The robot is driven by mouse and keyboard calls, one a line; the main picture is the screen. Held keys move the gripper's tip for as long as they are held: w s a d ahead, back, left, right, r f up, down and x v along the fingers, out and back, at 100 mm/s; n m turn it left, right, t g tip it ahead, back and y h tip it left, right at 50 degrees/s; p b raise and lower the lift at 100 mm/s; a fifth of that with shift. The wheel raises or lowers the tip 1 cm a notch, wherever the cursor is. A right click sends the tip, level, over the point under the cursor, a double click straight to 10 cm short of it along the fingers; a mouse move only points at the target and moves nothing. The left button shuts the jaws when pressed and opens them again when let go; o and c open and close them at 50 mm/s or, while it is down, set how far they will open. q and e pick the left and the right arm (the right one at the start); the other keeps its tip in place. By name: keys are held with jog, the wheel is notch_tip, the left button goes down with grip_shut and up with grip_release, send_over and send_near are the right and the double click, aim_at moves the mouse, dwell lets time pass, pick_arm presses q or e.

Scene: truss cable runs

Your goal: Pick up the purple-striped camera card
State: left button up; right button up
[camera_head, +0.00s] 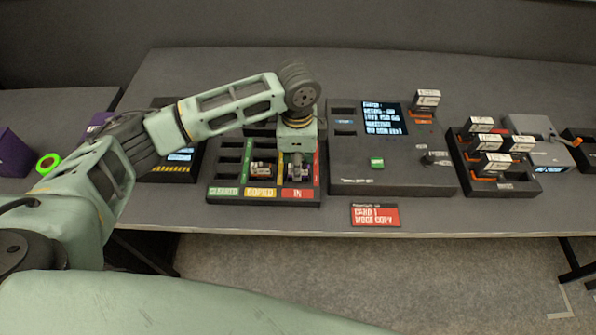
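My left gripper (297,168) points down into the red-labelled "IN" lane of a dark sorting tray (218,190). Its fingers are small and partly hidden by the wrist, so I cannot tell whether they are open or hold something. A small card (261,168) with a pale label and some red or orange lies in the yellow-labelled "COPIED" lane, just left of the gripper. I cannot make out a purple stripe on any card. Anything in the "IN" lane under the gripper is hidden. My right gripper is not in view.
A grey console (345,165) with a lit screen (383,118) and a green button (377,163) stands right of the tray. A rack (462,165) of several similar blocks is farther right. A red sign (375,215) is at the front edge.

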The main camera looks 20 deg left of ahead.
pick_arm(q)
jog(key=f, duration=0.2)
jog(key=shift+w+f, duration=0.2)
jog(key=shift+f, duration=0.4)
jog(key=shift+c, duration=0.4)
jog(key=c, duration=0.6)
grip_shut()
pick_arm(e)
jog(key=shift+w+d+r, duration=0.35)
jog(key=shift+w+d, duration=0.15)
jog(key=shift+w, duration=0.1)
